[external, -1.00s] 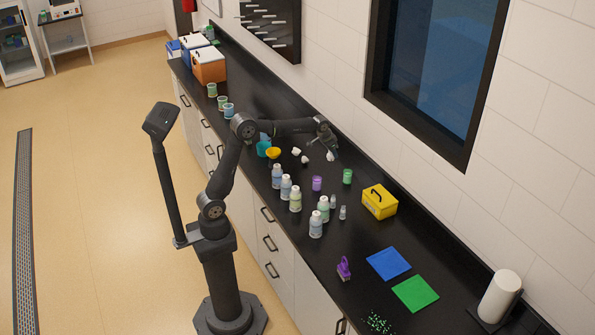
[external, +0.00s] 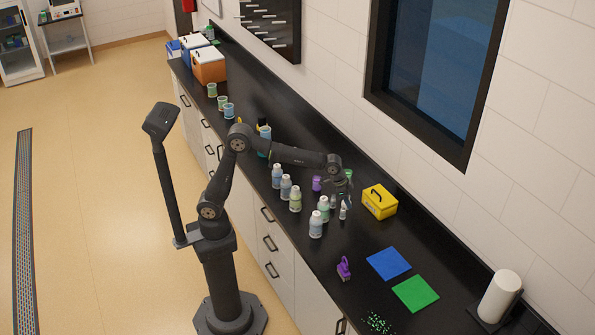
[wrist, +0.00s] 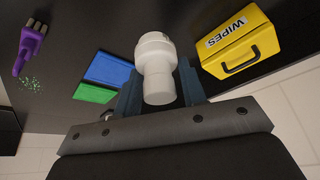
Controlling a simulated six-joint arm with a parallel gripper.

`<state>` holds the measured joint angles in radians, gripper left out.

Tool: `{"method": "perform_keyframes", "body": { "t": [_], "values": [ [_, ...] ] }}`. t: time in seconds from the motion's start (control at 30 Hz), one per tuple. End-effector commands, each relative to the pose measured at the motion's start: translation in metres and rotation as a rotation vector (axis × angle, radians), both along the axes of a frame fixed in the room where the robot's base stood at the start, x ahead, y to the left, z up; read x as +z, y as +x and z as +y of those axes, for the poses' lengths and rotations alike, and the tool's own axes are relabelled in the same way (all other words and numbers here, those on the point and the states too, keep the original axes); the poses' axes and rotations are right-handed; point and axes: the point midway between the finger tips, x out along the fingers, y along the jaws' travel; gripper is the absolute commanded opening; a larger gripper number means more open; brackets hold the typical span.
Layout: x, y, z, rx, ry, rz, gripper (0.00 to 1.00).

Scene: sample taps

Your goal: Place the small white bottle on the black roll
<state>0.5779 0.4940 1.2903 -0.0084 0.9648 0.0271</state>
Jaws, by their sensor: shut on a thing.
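My gripper (wrist: 160,92) is shut on a small white bottle (wrist: 156,65), which sits between its blue-grey fingers in the wrist view. In the external view, my gripper (external: 344,194) is over the counter, left of the yellow box and close to small grey-white bottles. The held bottle is hard to pick out there. I cannot make out a black roll in either view. A white roll (external: 499,296) stands in a dark holder at the counter's right end.
The yellow wipes box (external: 379,201) is close to the right of my gripper; it also shows in the wrist view (wrist: 238,42). Several bottles (external: 296,199) stand to the left. Blue (external: 389,263) and green (external: 415,293) mats and a purple brush (external: 344,268) lie nearer the camera.

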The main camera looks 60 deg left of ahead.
Motion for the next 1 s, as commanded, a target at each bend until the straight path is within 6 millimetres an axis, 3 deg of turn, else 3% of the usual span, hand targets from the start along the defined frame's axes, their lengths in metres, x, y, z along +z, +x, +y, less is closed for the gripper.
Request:
{"method": "perform_keyframes", "body": {
  "t": [0.03, 0.13, 0.43, 0.5, 0.77, 1.0],
  "values": [
    [0.001, -0.016, -0.020, -0.042, 0.000, -0.001, 0.15],
    [0.000, -0.041, -0.047, -0.101, 0.001, 0.000, 0.15],
    [0.000, -0.086, -0.089, -0.203, 0.001, 0.000, 0.15],
    [-0.017, -0.083, -0.086, -0.196, 0.004, 0.003, 0.15],
    [-0.050, -0.080, -0.085, -0.196, 0.002, 0.001, 0.15],
    [-0.078, -0.042, -0.067, -0.189, 0.002, 0.003, 0.15]
  ]
}}
